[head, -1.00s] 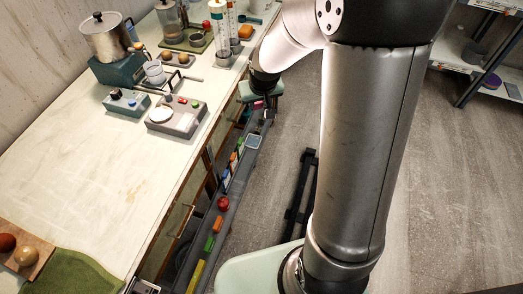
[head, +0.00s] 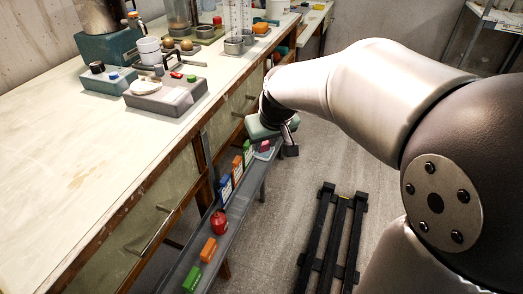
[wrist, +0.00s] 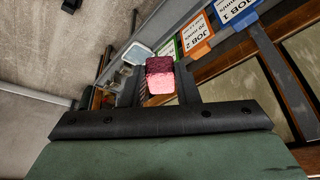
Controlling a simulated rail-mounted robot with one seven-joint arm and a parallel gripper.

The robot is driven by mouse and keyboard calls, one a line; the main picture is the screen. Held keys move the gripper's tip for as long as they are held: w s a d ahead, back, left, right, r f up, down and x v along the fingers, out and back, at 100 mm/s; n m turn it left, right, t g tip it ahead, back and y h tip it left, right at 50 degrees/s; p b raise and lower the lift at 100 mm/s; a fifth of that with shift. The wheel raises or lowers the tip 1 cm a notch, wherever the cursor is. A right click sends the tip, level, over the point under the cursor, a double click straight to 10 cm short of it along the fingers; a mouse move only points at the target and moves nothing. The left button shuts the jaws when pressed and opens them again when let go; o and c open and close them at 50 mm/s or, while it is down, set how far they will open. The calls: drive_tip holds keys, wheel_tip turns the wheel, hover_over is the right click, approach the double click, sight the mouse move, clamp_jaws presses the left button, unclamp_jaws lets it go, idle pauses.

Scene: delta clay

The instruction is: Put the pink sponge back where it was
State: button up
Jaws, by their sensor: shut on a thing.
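The pink sponge (wrist: 160,82) sits between the two dark fingers of my gripper (wrist: 158,92) in the wrist view, and the gripper is shut on it. Its near face is bright pink and its upper face is darker. In the head view, my gripper (head: 268,142) is beside the bench front, at the far end of the narrow grey trough (head: 236,205). The sponge shows there as a small pink patch (head: 264,146). I cannot tell whether the sponge touches the trough.
The trough holds a red round object (head: 219,223), an orange block (head: 208,250), a green block (head: 192,279) and upright job cards (wrist: 196,34). A pale square dish (wrist: 137,53) lies beyond the sponge. The bench (head: 100,140) is on the left; a black rack (head: 330,235) lies on the floor.

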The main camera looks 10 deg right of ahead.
drive_tip(key=w+d+f+b, duration=0.1)
drive_tip(key=w+f, duration=0.2)
drive_tip(key=w, duration=0.1)
drive_tip(key=w+d+f+b, duration=0.1)
drive_tip(key=w+f, duration=0.1)
drive_tip(key=w, duration=0.2)
drive_tip(key=w+f, duration=0.3)
drive_tip(key=w, duration=0.1)
drive_tip(key=shift+d+f+b, duration=0.35)
drive_tip(key=shift+d+b, duration=0.05)
drive_tip(key=shift+w+f, duration=0.2)
drive_tip(key=shift+f, duration=0.1)
drive_tip(key=shift+w+f+b, duration=0.15)
drive_tip(key=shift+f+b, duration=0.35)
drive_tip(key=shift+f, duration=1.15)
drive_tip(key=shift+f+b, duration=0.3)
drive_tip(key=shift+f, duration=0.1)
drive_tip(key=o, duration=0.9)
drive_tip(key=shift+o, duration=0.2)
drive_tip(key=shift+r, duration=0.1)
